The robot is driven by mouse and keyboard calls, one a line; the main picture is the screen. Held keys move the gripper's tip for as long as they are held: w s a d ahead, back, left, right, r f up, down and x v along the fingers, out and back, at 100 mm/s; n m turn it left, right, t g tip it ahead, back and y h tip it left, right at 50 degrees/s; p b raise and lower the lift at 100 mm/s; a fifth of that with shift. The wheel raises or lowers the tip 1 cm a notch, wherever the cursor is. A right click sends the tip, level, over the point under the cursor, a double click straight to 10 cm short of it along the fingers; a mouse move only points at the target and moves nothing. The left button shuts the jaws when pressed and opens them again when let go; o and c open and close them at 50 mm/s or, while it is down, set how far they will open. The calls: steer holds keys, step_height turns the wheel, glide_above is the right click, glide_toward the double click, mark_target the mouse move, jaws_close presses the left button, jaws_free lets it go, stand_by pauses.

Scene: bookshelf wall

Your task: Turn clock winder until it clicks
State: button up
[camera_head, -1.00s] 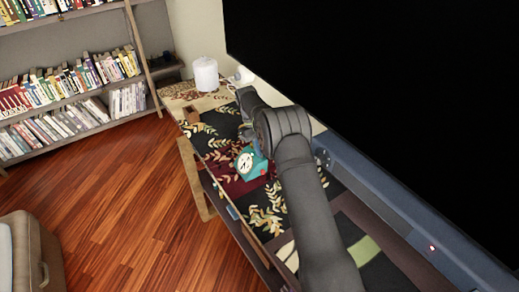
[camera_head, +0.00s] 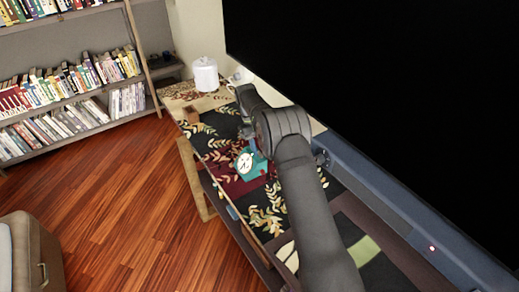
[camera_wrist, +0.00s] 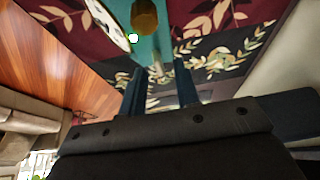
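A teal clock (camera_head: 253,164) with a round white face stands on the patterned cloth. My gripper (camera_head: 250,142) is just behind and above it, partly hidden by my arm in the head view. In the wrist view, my gripper (camera_wrist: 159,68) shows two dark fingers spread apart with nothing between them. The clock's teal body (camera_wrist: 152,48) lies just beyond the fingertips. Its white face (camera_wrist: 107,22) is at the upper left. A round brownish-gold part (camera_wrist: 144,17), perhaps the winder, sits on the teal body ahead of the fingers. I cannot tell whether the fingers touch the clock.
A white lidded canister (camera_head: 205,75) and a small brown box (camera_head: 192,114) stand toward the far end of the surface. A large black screen (camera_head: 390,110) rises along the right side. A bookshelf (camera_head: 70,92) is at the far left. Open wooden floor lies left of the surface.

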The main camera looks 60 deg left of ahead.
steer(key=v, duration=0.6)
steer(key=shift+r, duration=0.25)
steer(key=shift+a, duration=0.15)
